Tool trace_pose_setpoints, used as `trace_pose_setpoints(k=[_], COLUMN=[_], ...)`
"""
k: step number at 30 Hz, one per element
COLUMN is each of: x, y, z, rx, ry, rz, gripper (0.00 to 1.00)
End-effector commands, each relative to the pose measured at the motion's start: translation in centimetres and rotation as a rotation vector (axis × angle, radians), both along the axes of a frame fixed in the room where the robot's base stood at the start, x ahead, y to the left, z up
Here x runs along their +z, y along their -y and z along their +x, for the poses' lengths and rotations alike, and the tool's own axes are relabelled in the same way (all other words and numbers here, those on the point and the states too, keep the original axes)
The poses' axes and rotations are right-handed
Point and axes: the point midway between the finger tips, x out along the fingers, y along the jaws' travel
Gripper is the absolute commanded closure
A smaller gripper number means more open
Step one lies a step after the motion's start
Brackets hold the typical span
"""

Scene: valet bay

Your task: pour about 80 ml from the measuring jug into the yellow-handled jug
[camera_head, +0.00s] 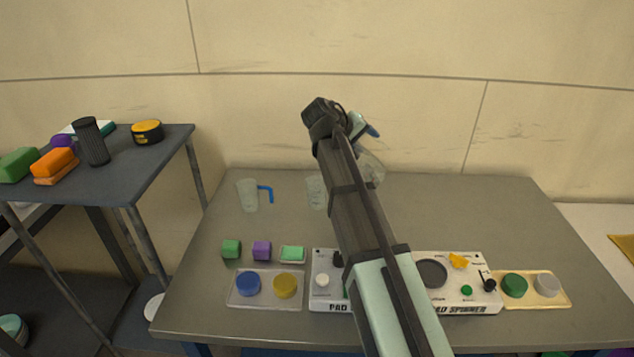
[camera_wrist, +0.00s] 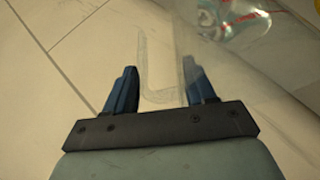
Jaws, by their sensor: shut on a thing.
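My gripper (camera_wrist: 160,84) is raised over the back of the table, with its blue fingers shut on a clear handle-like part of a transparent vessel (camera_wrist: 153,95), apparently the measuring jug. In the head view this clear vessel (camera_head: 372,168) shows beside my arm, below the gripper (camera_head: 370,131), and looks tilted. Red marks (camera_wrist: 245,18) show on clear material at the top of the wrist view. A clear jug (camera_head: 315,193) stands on the table, partly behind my arm; its handle is hidden. A yellow bit (camera_wrist: 310,8) shows at the wrist view's top right corner. Liquid levels cannot be read.
A clear jug with a blue handle (camera_head: 248,195) stands at the left on the grey table (camera_head: 440,210). Small blocks (camera_head: 262,250), a tray of discs (camera_head: 266,302) and a white pad-spinner panel (camera_head: 470,300) line the front. A side shelf (camera_head: 130,180) stands left.

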Motion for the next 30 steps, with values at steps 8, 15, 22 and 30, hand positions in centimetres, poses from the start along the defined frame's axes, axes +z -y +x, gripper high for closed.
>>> trace_pose_setpoints(k=[8,15,22,30], x=[0.4,0.9,1.2,1.5], y=[-1.0,-1.5,-1.9,-2.2], z=[-0.2,-0.4,-0.5,-0.6], rx=[0.0,0.0,0.0,-0.001], ry=[0.026,0.04,0.05,0.058], rz=[-0.093,-0.146,-0.183,-0.211], gripper=[0.97,0.97,0.97,0.97])
